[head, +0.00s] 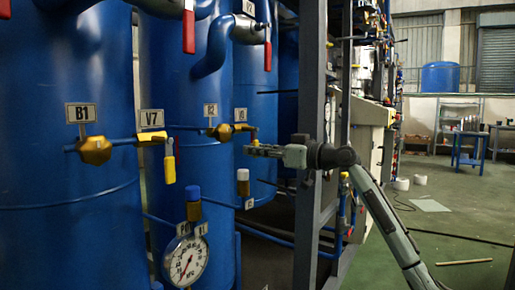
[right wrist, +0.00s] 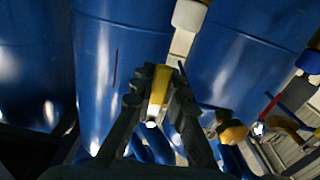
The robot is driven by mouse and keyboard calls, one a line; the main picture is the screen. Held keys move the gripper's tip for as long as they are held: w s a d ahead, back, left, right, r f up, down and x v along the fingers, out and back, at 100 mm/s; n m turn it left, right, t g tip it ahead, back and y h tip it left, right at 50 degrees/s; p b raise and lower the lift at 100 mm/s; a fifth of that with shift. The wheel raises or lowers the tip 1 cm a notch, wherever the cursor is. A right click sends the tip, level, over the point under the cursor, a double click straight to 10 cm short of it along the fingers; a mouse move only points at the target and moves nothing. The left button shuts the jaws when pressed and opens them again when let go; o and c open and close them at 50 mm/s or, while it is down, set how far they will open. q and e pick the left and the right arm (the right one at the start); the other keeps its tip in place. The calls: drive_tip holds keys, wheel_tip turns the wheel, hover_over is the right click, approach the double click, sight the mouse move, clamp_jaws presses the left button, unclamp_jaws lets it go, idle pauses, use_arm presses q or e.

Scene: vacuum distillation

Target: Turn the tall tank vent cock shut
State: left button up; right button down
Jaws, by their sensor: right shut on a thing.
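My right gripper (head: 250,149) reaches in from the right to the yellow cock (head: 253,136) at the end of a pipe beside a brass fitting (head: 221,132), in front of a tall blue tank (head: 192,90). In the right wrist view its two fingers are shut on a yellow lever (right wrist: 158,88), with a pale metal end below. In the head view the fingers hide most of this lever. A second cock with a yellow lever (head: 169,168) hangs down by the V7 tag (head: 151,120), apart from the gripper. My left gripper is not in view.
A pressure gauge (head: 186,260) stands low in front of the tanks, near a blue-capped fitting (head: 193,202) and a white-capped one (head: 243,182). Red levers (head: 188,32) hang above. A dark steel post (head: 308,130) rises close to my right forearm. Open green floor lies right.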

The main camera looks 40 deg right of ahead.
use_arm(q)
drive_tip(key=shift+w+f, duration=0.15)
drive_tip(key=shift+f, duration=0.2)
use_arm(e)
drive_tip(key=shift+a+m, duration=0.15)
drive_tip(key=shift+m, duration=0.25)
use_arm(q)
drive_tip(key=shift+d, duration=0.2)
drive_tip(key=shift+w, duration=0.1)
use_arm(e)
drive_tip(key=c, duration=1.5)
unclamp_jaws()
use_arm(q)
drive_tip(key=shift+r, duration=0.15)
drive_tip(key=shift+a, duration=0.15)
use_arm(e)
drive_tip(key=shift+s, duration=0.1)
drive_tip(key=v, duration=1.2)
